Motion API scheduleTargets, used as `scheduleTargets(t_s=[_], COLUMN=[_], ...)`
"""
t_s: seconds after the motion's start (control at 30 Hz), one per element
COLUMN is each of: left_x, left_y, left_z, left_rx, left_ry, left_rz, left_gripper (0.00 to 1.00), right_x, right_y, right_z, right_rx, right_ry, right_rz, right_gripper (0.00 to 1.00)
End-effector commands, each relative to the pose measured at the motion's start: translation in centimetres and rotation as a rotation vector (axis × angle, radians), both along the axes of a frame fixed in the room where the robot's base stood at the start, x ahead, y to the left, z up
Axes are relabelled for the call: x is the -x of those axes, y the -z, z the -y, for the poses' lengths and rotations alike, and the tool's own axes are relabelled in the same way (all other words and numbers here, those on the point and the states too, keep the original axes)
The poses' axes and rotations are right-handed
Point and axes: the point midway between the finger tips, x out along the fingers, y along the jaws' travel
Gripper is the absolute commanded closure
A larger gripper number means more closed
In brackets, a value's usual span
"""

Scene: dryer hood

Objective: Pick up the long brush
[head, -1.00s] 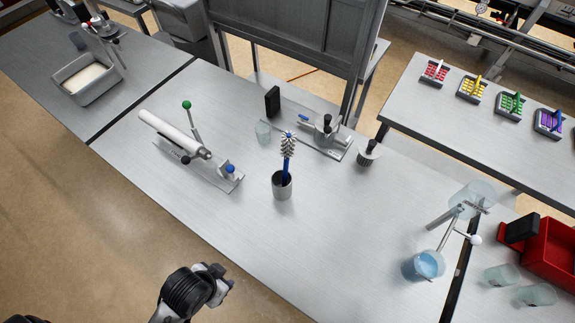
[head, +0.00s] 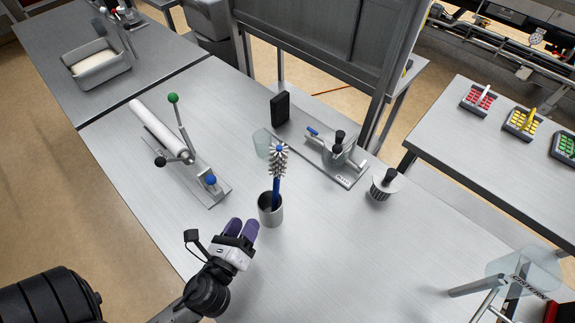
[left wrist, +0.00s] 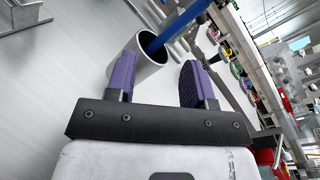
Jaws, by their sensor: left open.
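The long brush (head: 277,175) has a blue handle and a white bristled head. It stands upright, leaning slightly, in a grey metal cup (head: 271,211) on the steel table, its bristle end up. In the left wrist view its blue handle (left wrist: 178,27) rises from the cup (left wrist: 150,66). My left gripper (head: 243,229) has purple finger pads and is open and empty, just in front of and left of the cup in the head view. In the left wrist view the fingers (left wrist: 156,80) are spread, with the cup and handle beyond them. My right gripper is not in view.
A clear glass (head: 262,143) and a black block (head: 280,108) stand behind the brush. A lever device with a white cylinder (head: 158,131) lies to the left. A clamp fixture (head: 332,155) and a dark-knobbed container (head: 385,184) are to the right.

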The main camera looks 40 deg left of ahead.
Motion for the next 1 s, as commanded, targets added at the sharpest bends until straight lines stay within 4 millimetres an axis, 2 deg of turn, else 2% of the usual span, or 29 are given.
scheduleTargets(t_s=[0.1,0.2,0.4,0.57,0.8,1.0], left_x=[-0.3,-0.5,-0.6,-1.6,-5.5,-8.1], left_y=[-0.8,-1.2,-1.3,-1.5,-1.5,-1.4], left_z=[1.0,1.6,1.9,1.7,0.9,0.3], left_rx=[-0.238,-0.383,-0.550,-0.593,-0.595,-0.593], left_ry=[0.077,0.119,0.143,0.143,0.142,0.141], left_rz=[-0.019,-0.036,-0.071,-0.080,-0.082,-0.084], left_gripper=[0.52,0.52,0.52,0.52,0.52,0.52], right_x=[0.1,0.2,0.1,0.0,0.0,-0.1], right_y=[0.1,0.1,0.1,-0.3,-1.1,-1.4], right_z=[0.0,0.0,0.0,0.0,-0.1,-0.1], right_rx=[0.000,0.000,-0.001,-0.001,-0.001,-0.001], right_ry=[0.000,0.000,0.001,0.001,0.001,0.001], right_rz=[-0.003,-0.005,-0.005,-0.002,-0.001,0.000], right_gripper=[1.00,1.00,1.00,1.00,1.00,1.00])
